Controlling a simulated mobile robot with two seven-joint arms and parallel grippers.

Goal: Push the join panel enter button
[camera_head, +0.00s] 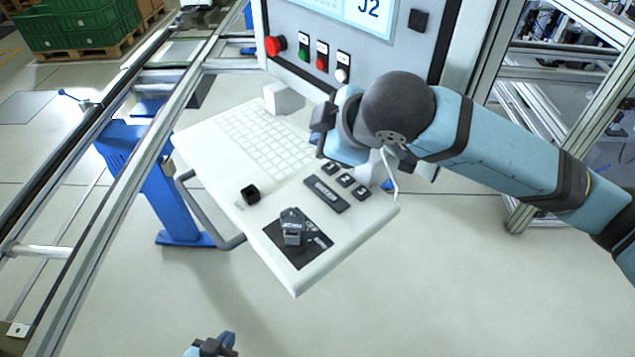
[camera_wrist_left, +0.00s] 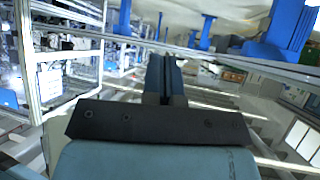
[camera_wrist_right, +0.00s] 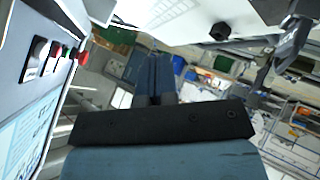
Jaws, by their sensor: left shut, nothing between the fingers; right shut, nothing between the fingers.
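The join panel (camera_head: 340,40) is an upright grey cabinet with a screen reading "J2". Under the screen sit a red mushroom button (camera_head: 275,45), a green button (camera_head: 303,53), a red button (camera_head: 321,62) and a white button (camera_head: 342,73). Their labels are too small to read, so I cannot tell which is enter. The right wrist view shows this button row (camera_wrist_right: 48,58) at left. My right gripper (camera_wrist_right: 155,80) is shut and empty; its arm reaches over the console in the head view. My left gripper (camera_head: 213,346) is shut and empty at the bottom edge.
A white console shelf (camera_head: 345,240) juts out below the panel, with a keyboard (camera_head: 265,142), a dark wide bar (camera_head: 326,194), three dark keys, a black knob (camera_head: 250,194) and a grey device (camera_head: 292,228). A rail frame (camera_head: 95,200) runs along the left. The floor in front is clear.

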